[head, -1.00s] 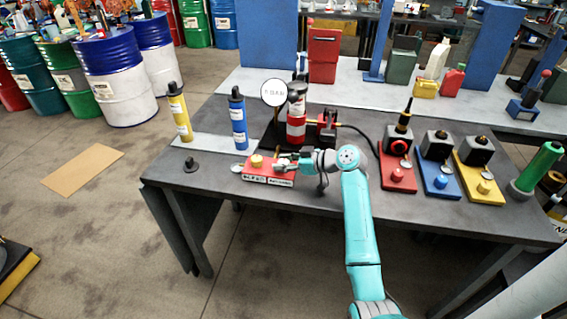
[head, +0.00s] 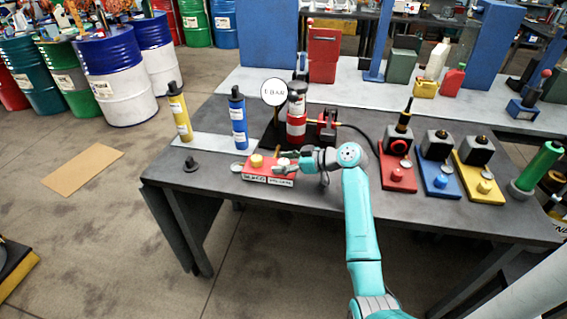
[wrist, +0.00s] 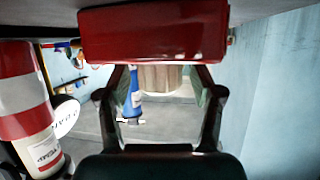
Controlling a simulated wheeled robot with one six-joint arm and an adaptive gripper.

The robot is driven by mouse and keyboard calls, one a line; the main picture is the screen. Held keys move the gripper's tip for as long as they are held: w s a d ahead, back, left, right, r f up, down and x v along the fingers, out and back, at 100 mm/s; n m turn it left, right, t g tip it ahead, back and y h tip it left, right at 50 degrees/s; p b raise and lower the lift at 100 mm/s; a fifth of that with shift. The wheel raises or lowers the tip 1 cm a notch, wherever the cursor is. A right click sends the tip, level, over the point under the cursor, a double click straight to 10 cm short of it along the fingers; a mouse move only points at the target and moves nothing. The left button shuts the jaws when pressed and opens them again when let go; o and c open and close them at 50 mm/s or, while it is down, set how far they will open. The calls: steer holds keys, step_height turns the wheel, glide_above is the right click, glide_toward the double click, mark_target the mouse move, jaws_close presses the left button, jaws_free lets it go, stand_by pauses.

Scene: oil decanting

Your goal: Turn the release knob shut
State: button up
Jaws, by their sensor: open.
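The red block (head: 262,177) with two white labels on its front sits on the dark table. A brass-coloured knob (head: 256,160) stands on its left part. A smaller pale knob (head: 283,161) is on its right part, between my fingers; the labels are too small to read surely. My gripper (head: 286,162) is open at the block's right end. In the wrist view the red block (wrist: 155,35) fills the top, and a ribbed beige knob (wrist: 160,78) shows between my spread fingers (wrist: 160,95). Finger contact cannot be told.
A round gauge (head: 274,92) and a red-and-white cylinder (head: 297,125) stand behind the block. Blue (head: 238,120) and yellow (head: 180,113) cylinders stand left. A small black part (head: 191,163) lies front left. Red, blue and yellow pump units stand right. The table's front edge is close.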

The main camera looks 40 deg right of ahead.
steer(key=v, duration=1.2)
steer(key=shift+f, duration=0.15)
